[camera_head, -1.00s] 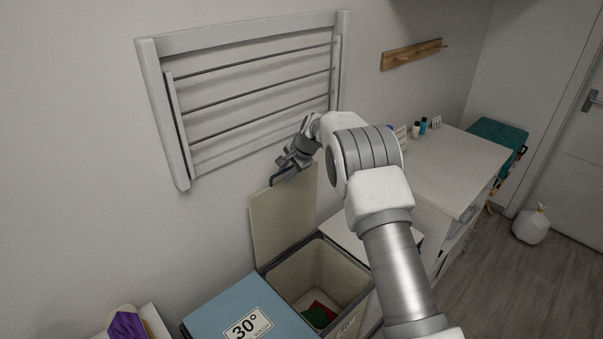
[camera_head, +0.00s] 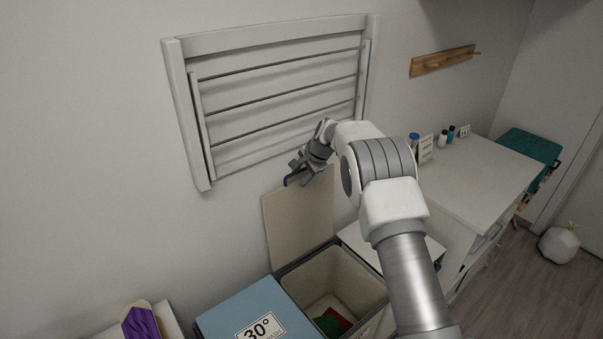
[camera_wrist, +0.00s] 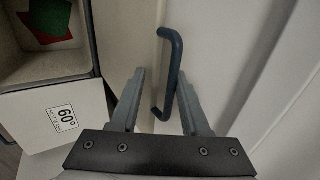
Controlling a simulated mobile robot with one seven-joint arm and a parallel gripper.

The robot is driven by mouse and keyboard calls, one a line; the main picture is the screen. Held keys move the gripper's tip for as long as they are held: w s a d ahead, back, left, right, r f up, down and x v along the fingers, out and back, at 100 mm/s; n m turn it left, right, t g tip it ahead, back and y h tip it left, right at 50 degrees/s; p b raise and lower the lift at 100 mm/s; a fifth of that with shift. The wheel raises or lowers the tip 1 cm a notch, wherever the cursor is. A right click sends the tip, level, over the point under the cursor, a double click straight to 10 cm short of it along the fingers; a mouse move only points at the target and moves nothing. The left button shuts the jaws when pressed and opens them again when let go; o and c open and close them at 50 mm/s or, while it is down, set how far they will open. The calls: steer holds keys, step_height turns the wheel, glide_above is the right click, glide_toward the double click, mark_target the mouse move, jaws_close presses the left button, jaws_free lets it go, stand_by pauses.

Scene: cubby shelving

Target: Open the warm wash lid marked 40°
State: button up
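The raised beige lid (camera_head: 300,222) stands near upright against the wall, behind an open bin (camera_head: 345,262) with red and green cloth inside. The bin's front label is mostly hidden by my arm, so I cannot read its mark. My gripper (camera_head: 298,178) is at the top edge of the raised lid. In the wrist view my gripper (camera_wrist: 156,82) is open, its two fingers spread on either side of a dark blue bar handle (camera_wrist: 172,75). The fingers look apart from the handle.
A blue lid marked 30° (camera_head: 245,310) is shut at the left. A white lid marked 60° (camera_wrist: 60,115) is shut beside the open bin. A drying rack (camera_head: 275,95) hangs above. A white counter (camera_head: 470,175) with small bottles stands at the right.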

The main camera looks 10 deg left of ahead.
steer(key=shift+w+r, duration=0.1)
steer(key=shift+r, duration=0.15)
steer(key=shift+d+r, duration=0.1)
steer(key=shift+r, duration=0.05)
steer(key=b+v, duration=0.2)
steer(key=v, duration=1.5)
steer(key=shift+b, duration=0.35)
steer(key=s+d+r+n+h, duration=0.1)
steer(key=s+d+r, duration=0.25)
steer(key=s, duration=0.35)
steer(key=s+d+r+n, duration=0.2)
steer(key=s+d+r, duration=0.15)
steer(key=s, duration=0.25)
steer(key=s+d+r+n+h, duration=0.1)
steer(key=s+d+r, duration=0.25)
steer(key=s, duration=0.35)
steer(key=s+d+f+n, duration=0.1)
steer(key=s+d+f, duration=0.1)
steer(key=s, duration=0.5)
steer(key=s+d+f+n+h, duration=0.1)
steer(key=s+d+f+n, duration=0.1)
steer(key=s, duration=0.6)
steer(key=s+d+f+n+t+h, duration=0.1)
steer(key=s+d+f+n, duration=0.1)
steer(key=s, duration=0.5)
steer(key=shift+s+d+f, duration=0.25)
steer(key=shift+s+d, duration=0.05)
steer(key=shift+d, duration=0.6)
